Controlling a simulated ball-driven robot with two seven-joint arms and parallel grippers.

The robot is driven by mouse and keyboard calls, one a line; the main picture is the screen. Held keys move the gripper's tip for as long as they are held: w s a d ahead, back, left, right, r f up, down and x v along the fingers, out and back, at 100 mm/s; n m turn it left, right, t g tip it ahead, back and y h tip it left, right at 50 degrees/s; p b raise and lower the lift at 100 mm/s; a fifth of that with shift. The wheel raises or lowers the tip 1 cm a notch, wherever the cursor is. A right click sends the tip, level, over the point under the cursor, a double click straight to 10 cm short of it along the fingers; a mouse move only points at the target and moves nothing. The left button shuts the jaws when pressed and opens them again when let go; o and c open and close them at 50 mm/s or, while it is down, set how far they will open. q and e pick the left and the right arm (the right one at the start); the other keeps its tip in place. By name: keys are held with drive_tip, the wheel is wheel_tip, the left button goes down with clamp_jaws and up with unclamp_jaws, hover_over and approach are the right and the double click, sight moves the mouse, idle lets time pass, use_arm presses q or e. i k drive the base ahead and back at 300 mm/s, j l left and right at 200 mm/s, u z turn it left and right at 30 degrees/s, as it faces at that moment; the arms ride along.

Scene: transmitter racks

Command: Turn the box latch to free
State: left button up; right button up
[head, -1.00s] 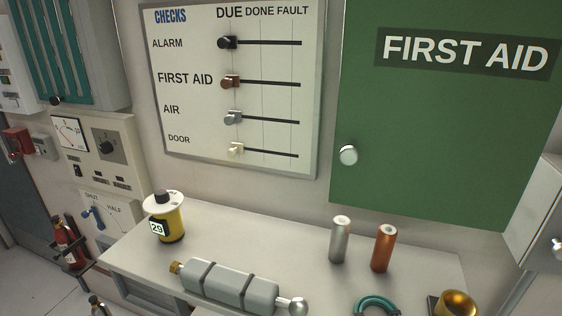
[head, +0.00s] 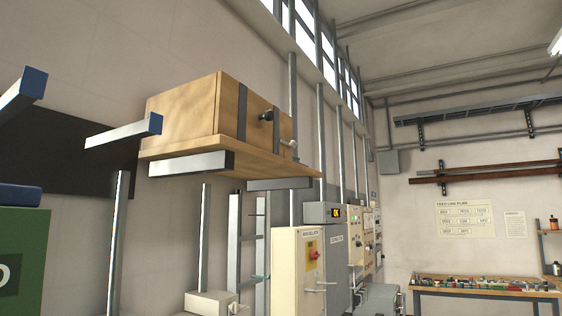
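A wooden box (head: 190,104) sits high on a wooden shelf board (head: 225,154) at the left of the head view. Dark straps (head: 242,115) run down its front face. A small black knob (head: 266,116) with a metal part stands out from that face between the straps; it may be the latch, but its setting is too small to tell. A small pale metal lever or knob (head: 289,144) shows lower right, near the board's edge. Neither of my grippers is in view.
Metal brackets (head: 192,164) hold the shelf. More bracket arms (head: 125,131) stick out to its left. Upright conduits (head: 292,110) stand behind it. Electrical cabinets (head: 298,275) stand below right. A workbench (head: 485,287) with small items is far right.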

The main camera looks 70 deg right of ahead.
sight(293, 144)
drive_tip(key=l+z, duration=0.15)
drive_tip(key=z, duration=2)
